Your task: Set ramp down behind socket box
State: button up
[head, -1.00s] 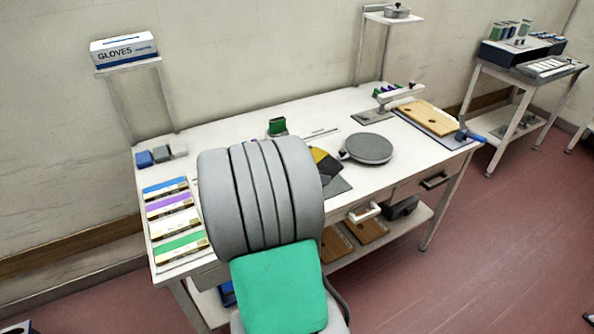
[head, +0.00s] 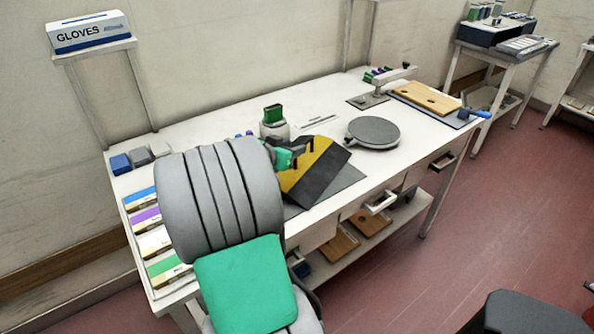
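The ramp (head: 324,171), a yellow and black wedge, shows just right of my arm, over a dark grey mat (head: 350,177) at the front of the workbench. My gripper (head: 296,155), with green and dark parts, is at the ramp's upper left edge and appears shut on it. The fingertips are partly hidden. The ramp looks tilted and appears raised over the mat; the gap below it is hard to tell. I cannot pick out a socket box with certainty; my arm covers part of the bench's left side.
A wooden board (head: 427,98) lies far right. Coloured strips (head: 147,216) and small blocks (head: 121,163) are at left.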

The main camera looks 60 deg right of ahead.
jog(key=p, duration=0.2)
send_over(304, 156)
jog(key=a, duration=0.2)
jog(key=f, duration=0.3)
jog(key=shift+s+d+f, duration=0.15)
jog(key=shift+s+d, duration=0.05)
jog(key=shift+s, duration=0.15)
jog(key=shift+c, duration=0.4)
grip_shut()
jog(key=shift+r, duration=0.25)
